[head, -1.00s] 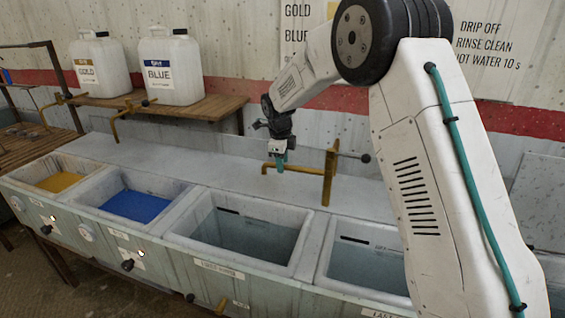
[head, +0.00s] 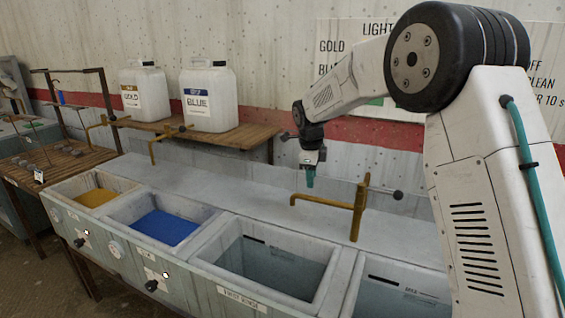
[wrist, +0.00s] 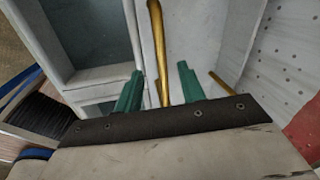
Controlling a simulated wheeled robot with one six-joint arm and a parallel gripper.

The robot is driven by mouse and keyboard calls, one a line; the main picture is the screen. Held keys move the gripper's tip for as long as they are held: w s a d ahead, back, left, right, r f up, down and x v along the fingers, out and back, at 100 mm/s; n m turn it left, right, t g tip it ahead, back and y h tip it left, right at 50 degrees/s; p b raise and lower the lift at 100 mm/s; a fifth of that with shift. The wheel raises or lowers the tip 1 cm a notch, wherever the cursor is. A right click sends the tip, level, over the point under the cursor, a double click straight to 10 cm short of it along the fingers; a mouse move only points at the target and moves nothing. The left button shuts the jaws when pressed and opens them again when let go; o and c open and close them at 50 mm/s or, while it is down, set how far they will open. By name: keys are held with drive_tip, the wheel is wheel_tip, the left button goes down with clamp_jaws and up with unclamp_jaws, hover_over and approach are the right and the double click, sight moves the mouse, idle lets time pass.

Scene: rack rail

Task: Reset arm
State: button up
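My gripper (head: 310,178) hangs from my white arm above the back ledge of the sink bench, just left of the brass tap (head: 357,210) and higher than its spout. In the wrist view, the two green fingers (wrist: 159,88) stand apart with a clear gap. Nothing is held between them; a brass pipe (wrist: 157,45) shows beyond the gap. My arm is bent, with its elbow high at the right of the head view.
The bench has a gold basin (head: 97,197), a blue basin (head: 165,227) and rinse basins (head: 275,270). Jugs labelled GOLD (head: 145,92) and BLUE (head: 209,100) stand on a wooden shelf (head: 235,138). A slatted rack table (head: 60,160) is at the left.

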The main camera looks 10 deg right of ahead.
drive_tip(key=s+d+r+n, duration=0.2)
drive_tip(key=s+n, duration=0.5)
drive_tip(key=s, duration=0.9)
drive_tip(key=s+d+r+n, duration=0.1)
drive_tip(key=s+r+n, duration=0.2)
drive_tip(key=s+n, duration=0.5)
drive_tip(key=s+d+r+n+y, duration=0.1)
drive_tip(key=s+n, duration=0.7)
drive_tip(key=s, duration=1.7)
drive_tip(key=shift+d+r, duration=0.7)
drive_tip(key=shift+d, duration=0.1)
drive_tip(key=shift+g, duration=0.3)
